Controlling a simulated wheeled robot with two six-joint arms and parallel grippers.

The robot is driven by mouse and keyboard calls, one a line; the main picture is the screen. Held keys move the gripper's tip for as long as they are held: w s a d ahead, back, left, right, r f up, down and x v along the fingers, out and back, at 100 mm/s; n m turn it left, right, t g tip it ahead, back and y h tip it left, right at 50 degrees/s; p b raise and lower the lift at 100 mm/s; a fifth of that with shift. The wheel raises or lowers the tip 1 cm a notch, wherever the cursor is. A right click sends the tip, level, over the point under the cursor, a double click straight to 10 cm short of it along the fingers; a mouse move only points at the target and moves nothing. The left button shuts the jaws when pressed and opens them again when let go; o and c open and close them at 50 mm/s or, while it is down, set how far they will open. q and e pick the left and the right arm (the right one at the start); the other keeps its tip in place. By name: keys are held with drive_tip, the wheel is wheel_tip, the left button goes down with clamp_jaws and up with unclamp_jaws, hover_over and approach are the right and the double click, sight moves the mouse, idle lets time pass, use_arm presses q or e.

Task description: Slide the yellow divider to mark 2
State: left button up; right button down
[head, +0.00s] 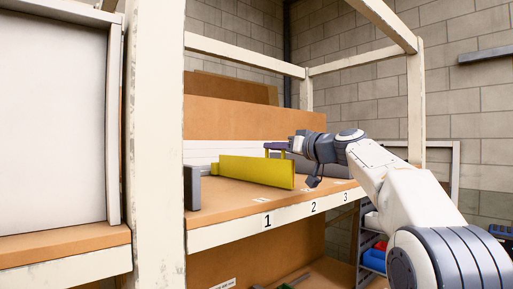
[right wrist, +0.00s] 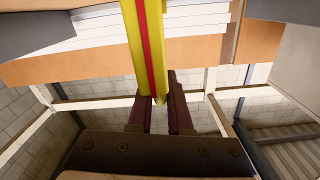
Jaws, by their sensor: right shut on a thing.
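The yellow divider (head: 250,172) stands upright on the wooden shelf (head: 228,197), behind the numbered front edge. Marks 1 (head: 267,221), 2 (head: 313,208) and 3 (head: 345,197) run left to right along that edge. The divider's near end stops short of the edge; I cannot tell exactly which mark it lines up with. My right gripper (head: 277,147) is shut on the divider's top edge. In the right wrist view the divider (right wrist: 134,48), with a red stripe, runs between the dark purple fingers (right wrist: 161,103). My left gripper is not in view.
A grey upright block (head: 192,187) stands at the shelf's left end. Cream posts (head: 155,140) and rails frame the shelf, with brown boards (head: 250,118) behind. Blue and red bins (head: 373,260) sit lower right.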

drive_tip(key=w+d, duration=0.2)
drive_tip(key=shift+d+p, duration=0.35)
drive_tip(key=shift+d, duration=0.05)
drive_tip(key=c, duration=0.9)
unclamp_jaws()
drive_tip(key=b+v, duration=0.6)
drive_tip(key=v, duration=0.4)
drive_tip(key=shift+s, duration=0.2)
